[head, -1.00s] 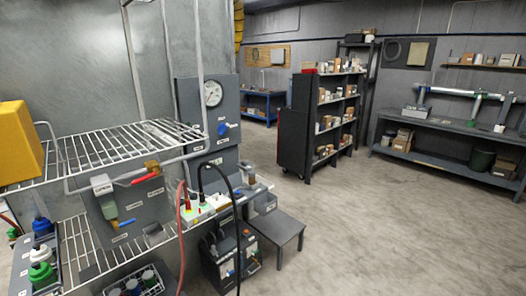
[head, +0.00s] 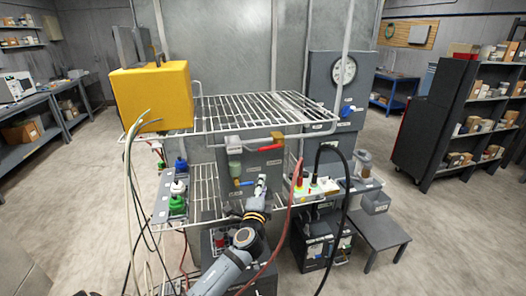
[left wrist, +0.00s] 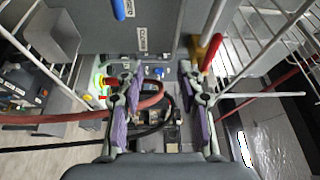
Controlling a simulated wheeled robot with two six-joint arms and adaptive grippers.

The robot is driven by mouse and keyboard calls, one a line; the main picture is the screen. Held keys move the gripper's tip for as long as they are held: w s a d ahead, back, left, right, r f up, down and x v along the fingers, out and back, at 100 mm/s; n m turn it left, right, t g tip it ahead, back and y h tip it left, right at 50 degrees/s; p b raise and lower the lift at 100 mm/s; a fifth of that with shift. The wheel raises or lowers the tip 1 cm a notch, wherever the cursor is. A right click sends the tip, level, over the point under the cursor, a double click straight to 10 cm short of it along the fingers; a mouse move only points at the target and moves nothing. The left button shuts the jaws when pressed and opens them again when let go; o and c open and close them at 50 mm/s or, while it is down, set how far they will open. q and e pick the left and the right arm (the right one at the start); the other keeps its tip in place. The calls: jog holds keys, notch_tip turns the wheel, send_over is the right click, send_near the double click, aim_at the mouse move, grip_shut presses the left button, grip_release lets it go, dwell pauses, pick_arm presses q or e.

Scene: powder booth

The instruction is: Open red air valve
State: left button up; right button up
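The red valve handle (head: 271,147) sits below a brass fitting (head: 278,136) at the upper right of a grey panel (head: 250,160) on the wire rack. It lies roughly sideways across the panel. In the left wrist view the red handle (left wrist: 211,52) is at the upper right, just beyond one finger and apart from it. My left gripper (head: 260,185) is in front of the panel, below the red handle. In the left wrist view the left gripper (left wrist: 161,72) has its purple-padded fingers spread with nothing between them. My right gripper is not in view.
A blue handle (head: 243,183) is on the same panel, left of my gripper. Wire shelf rods (head: 250,112) run above. A red hose (head: 290,215) and a black hose (head: 345,190) hang to the right. A yellow box (head: 152,97) stands on the shelf at left.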

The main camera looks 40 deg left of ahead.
pick_arm(q)
jog(key=t+y, duration=0.1)
jog(key=t, duration=0.1)
send_near(265, 150)
jog(key=shift+g, duration=0.3)
jog(key=p+x, duration=0.1)
jog(key=x, duration=0.2)
jog(key=p+x, duration=0.1)
jog(key=x, duration=0.2)
jog(key=p+x, duration=0.1)
jog(key=x, duration=0.2)
jog(key=shift+w+a+r, duration=0.1)
jog(key=shift+w+r, duration=0.2)
jog(key=shift+r, duration=0.05)
jog(key=shift+w+a+r, duration=0.1)
jog(key=shift+w+a, duration=0.1)
jog(key=shift+w, duration=0.25)
grip_shut()
